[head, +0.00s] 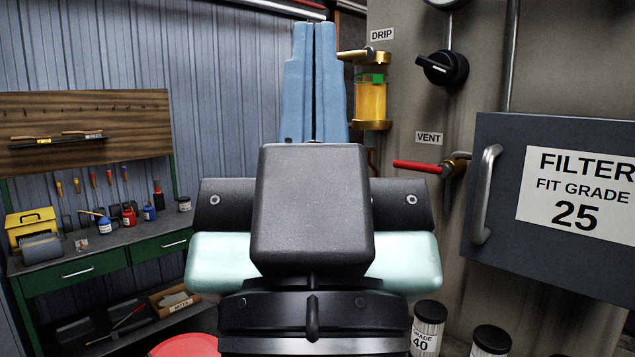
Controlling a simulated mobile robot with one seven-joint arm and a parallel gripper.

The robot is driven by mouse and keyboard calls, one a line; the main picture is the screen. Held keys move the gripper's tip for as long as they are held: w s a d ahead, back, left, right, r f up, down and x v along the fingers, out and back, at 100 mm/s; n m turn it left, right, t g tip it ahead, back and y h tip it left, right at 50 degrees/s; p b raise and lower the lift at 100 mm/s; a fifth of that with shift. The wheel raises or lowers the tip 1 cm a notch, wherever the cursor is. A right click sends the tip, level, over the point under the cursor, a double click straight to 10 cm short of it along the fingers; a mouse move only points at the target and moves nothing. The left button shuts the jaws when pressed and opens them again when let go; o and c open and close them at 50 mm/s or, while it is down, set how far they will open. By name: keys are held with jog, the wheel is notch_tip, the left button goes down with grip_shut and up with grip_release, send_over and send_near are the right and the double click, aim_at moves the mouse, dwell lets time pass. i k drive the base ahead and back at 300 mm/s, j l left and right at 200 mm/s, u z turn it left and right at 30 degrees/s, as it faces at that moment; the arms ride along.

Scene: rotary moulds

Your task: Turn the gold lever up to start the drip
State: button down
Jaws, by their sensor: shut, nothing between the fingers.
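The gold lever (354,55) sticks out to the left, about level, from the top of the brass drip oiler under the DRIP label (382,34). The oiler's glass (370,102) holds amber liquid with a green band near its top. My gripper (315,28) points up and away, with its two blue fingers side by side, shut and empty. The fingers stand just left of the lever in the picture. The lever's left end meets the fingers' right edge in the view; I cannot tell whether they touch or how far apart in depth they are.
A black rotary knob (442,68) and a red-handled VENT valve (418,167) sit on the grey machine to the right. A dark FILTER door (500,140) with a metal handle is further right. A workbench (100,243) with tools stands at the left.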

aim_at(368, 53)
jog(key=i+j+z, duration=0.1)
jog(key=j, duration=0.2)
jog(key=i+j+z, duration=0.1)
jog(key=j, duration=0.25)
jog(key=i+j+z, duration=0.1)
jog(key=i+j, duration=0.3)
jog(key=j, duration=0.25)
jog(key=z, duration=0.05)
